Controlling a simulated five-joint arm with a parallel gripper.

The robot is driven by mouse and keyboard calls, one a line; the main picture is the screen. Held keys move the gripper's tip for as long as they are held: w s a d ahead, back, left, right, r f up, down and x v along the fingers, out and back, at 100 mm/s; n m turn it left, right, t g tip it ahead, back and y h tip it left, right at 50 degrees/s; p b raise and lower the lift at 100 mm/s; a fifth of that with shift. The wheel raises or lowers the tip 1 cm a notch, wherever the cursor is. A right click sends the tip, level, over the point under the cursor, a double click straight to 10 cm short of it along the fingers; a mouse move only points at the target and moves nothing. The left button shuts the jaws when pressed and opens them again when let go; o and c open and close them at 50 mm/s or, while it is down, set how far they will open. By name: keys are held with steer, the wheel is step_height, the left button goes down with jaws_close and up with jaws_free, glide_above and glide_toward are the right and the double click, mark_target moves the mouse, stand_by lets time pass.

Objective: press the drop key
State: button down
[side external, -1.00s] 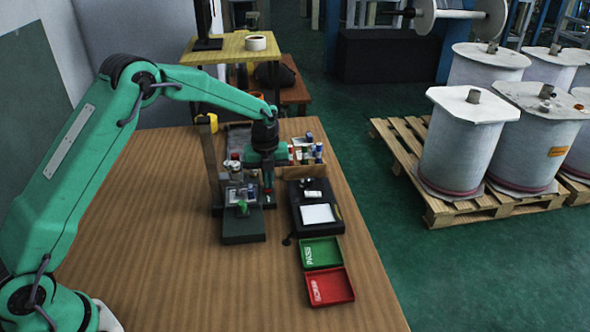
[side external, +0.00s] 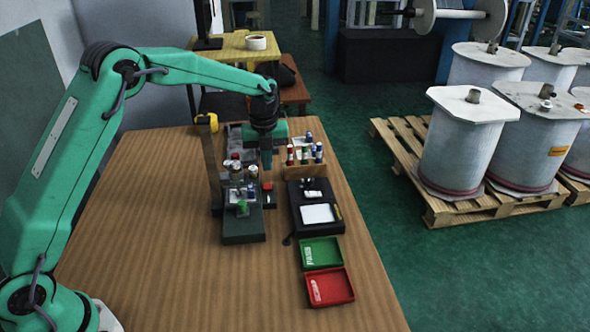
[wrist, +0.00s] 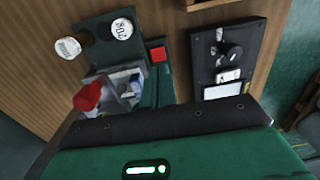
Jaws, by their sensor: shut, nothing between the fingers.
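The key I take for the drop key is a small red square (side external: 267,186) at the right side of the dark green film tower (side external: 243,230). In the wrist view the red key (wrist: 158,54) shows uncovered beside the tower's clear block. My gripper (side external: 266,165) points down, shut and empty, just above and behind the key in the side view, apparently apart from it. Its fingertips are not distinguishable in the wrist view. A small green piece (side external: 242,207) sits at the tower's front.
White-topped cylinders (wrist: 122,28) stand by the tower. A rack of small bottles (side external: 305,158) is at the right, with a black device (side external: 316,214) in front. Green (side external: 321,252) and red (side external: 329,287) trays lie nearer. The left tabletop is clear.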

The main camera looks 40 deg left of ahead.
step_height(320, 180, up, 7)
steer(key=shift+r, duration=0.2)
stand_by(0.8)
steer(key=s+r+n+t, duration=0.3)
steer(key=s+r+n, duration=0.95)
steer(key=s, duration=0.35)
steer(key=s+f+n+t, duration=0.1)
steer(key=s+f+n, duration=0.1)
steer(key=s+n, duration=0.5)
steer(key=s+f+n+t, duration=0.1)
steer(key=s+f+n, duration=0.1)
steer(key=s+n, duration=0.5)
steer(key=s, duration=0.3)
steer(key=shift+s, duration=0.4)
